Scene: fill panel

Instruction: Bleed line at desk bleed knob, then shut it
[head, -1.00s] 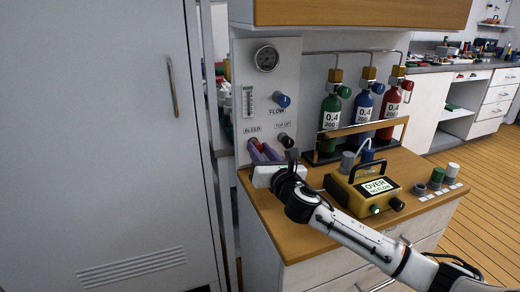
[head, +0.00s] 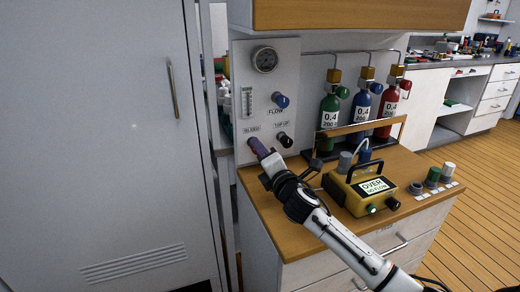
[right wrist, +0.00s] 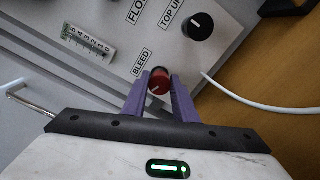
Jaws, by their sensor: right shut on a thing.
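The bleed knob is red with a white pointer mark. It shows in the right wrist view (right wrist: 158,82) just below the BLEED label on the grey panel (head: 291,60). My right gripper (right wrist: 159,92) has its two purple fingers on either side of the knob and is shut on it. In the head view the right gripper (head: 258,149) reaches the lower left of the panel, and its fingers hide the knob. A gauge (head: 266,59), a flow tube (head: 247,102), a blue FLOW knob (head: 280,100) and a black TOP UP knob (head: 285,140) are also on the panel. My left gripper is not in view.
A yellow device (head: 362,190) reading OVER, NO FLOW stands on the wooden desk top (head: 270,222). Green (head: 329,122), blue (head: 361,113) and red (head: 387,110) cylinders stand behind a wooden rail. A tall grey cabinet (head: 90,130) is at the left.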

